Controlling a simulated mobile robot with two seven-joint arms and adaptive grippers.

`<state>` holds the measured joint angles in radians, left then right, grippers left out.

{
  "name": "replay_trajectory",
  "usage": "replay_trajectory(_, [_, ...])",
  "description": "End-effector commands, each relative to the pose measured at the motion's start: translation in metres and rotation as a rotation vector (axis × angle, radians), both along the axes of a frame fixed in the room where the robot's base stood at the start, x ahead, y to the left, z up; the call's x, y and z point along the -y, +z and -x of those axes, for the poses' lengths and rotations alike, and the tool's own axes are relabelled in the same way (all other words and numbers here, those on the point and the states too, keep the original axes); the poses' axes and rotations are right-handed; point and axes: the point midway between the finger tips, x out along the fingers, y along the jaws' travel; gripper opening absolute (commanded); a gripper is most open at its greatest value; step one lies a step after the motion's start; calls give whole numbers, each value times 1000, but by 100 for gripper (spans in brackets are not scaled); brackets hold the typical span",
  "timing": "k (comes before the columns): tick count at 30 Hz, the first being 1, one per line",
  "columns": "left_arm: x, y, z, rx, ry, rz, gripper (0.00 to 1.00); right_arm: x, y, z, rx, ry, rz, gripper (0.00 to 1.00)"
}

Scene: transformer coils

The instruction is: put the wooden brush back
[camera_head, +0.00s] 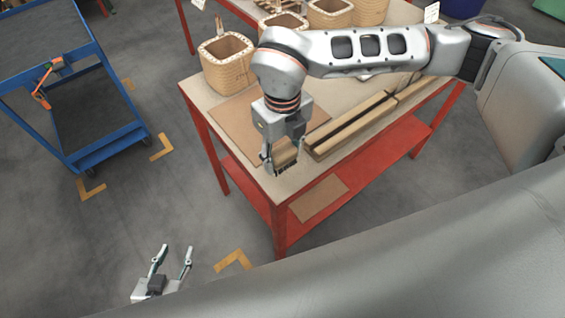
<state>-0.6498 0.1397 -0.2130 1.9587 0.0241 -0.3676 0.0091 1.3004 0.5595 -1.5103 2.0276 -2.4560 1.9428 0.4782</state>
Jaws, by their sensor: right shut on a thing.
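The wooden brush (287,157) is at the near left corner of the red-legged worktable (385,142). It is small and partly hidden by my fingers, with dark bristles showing below. My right gripper (282,160) points down and is shut on the brush. I cannot tell whether the brush touches the tabletop. My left gripper (174,256) is empty and open, low at the bottom left over the floor, well apart from the table.
A flat brown board (232,116) and a long wooden trough (350,124) lie on the table. Wound coils (228,68) stand along its back. A brown sheet (318,198) lies on the lower red shelf. A blue cart (108,151) stands left, with clear floor between.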

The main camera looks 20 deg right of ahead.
Motion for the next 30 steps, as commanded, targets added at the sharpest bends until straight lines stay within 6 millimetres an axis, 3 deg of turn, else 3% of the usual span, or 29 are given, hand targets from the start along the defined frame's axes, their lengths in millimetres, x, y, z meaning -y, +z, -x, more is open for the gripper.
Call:
replay_trajectory(10, [0, 2, -1, 2, 1, 0, 40, 0, -41, 1, -3, 0, 1, 25])
replay_trajectory(21, [0, 1, -2, 5, 0, 1, 40, 0, -45, 0, -1, 1, 0, 25])
replay_trajectory(22, [0, 1, -2, 6, 1, 1, 40, 0, -46, 0, -1, 1, 0, 47])
replay_trajectory(24, [0, 2, -2, 6, 1, 1, 40, 0, -45, 0, -1, 1, 0, 61])
replay_trajectory(30, [0, 2, -2, 6, 1, 1, 40, 0, -45, 0, -1, 0, 1, 61])
